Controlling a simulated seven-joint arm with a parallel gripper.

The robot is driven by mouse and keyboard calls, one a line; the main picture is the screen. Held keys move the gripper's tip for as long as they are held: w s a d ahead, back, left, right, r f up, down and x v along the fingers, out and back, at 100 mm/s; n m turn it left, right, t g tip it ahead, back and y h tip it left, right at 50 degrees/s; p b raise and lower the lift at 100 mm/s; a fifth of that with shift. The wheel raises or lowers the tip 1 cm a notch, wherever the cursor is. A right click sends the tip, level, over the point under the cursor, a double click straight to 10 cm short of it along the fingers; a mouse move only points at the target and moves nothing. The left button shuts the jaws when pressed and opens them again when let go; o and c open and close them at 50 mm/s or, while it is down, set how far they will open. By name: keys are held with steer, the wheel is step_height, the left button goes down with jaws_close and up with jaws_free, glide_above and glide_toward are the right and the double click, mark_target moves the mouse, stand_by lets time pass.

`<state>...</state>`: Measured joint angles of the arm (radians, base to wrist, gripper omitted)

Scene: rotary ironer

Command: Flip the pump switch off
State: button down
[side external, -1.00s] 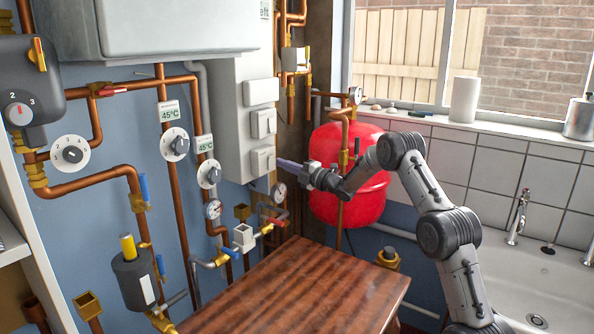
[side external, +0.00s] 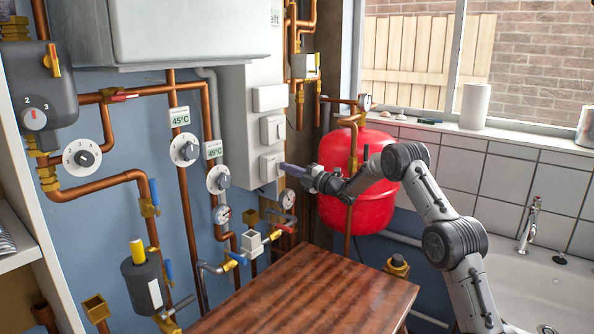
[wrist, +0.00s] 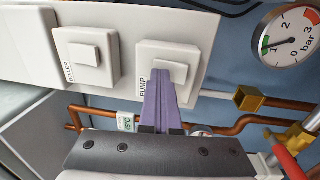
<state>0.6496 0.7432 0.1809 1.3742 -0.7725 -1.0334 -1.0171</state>
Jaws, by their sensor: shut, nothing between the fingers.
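The pump switch (wrist: 171,70) is a white rocker on a square white plate labelled PUMP in the wrist view. In the side view the same switch (side external: 270,167) is the lowest on the grey-white panel. My gripper (wrist: 160,88) is shut and empty, its purple fingers together with their tips at the lower left part of the rocker. In the side view my gripper (side external: 284,167) reaches the switch from the right. The tips look to be at or very close to the rocker; I cannot tell whether they press it.
The boiler switch (wrist: 84,54) sits beside the pump switch on the same panel. A pressure gauge (wrist: 288,42) and copper pipes lie close by. A red tank (side external: 358,205) stands behind my wrist, and a wooden table (side external: 310,290) lies below.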

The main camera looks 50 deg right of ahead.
steer(key=s+r, duration=0.1)
steer(key=s, duration=1.3)
steer(key=shift+r, duration=0.35)
steer(key=w+a+r+n+t+y, duration=0.15)
steer(key=a+r+n+y, duration=0.25)
steer(key=a+r, duration=1.05)
steer(key=s+a+r+m+g+h, duration=0.1)
steer(key=s+a+r+m+h, duration=0.1)
steer(key=s+a+r+m, duration=0.3)
steer(key=s+a+r+m+h, duration=0.1)
steer(key=s+a+r, duration=0.15)
steer(key=a, duration=0.45)
steer(key=s+a+f+m+g, duration=0.2)
steer(key=s+f+m+g, duration=0.5)
steer(key=s+f, duration=0.5)
steer(key=s+a+f+m+g+h, duration=0.1)
steer(key=s+a+f+m+g, duration=0.2)
steer(key=s+f+m+g, duration=0.4)
steer(key=s+f+m, duration=0.2)
steer(key=s+f, duration=0.3)
steer(key=s, duration=0.3)
steer(key=shift+s+a+f, duration=0.15)
steer(key=shift+s+f, duration=0.05)
steer(key=shift+f, duration=0.05)
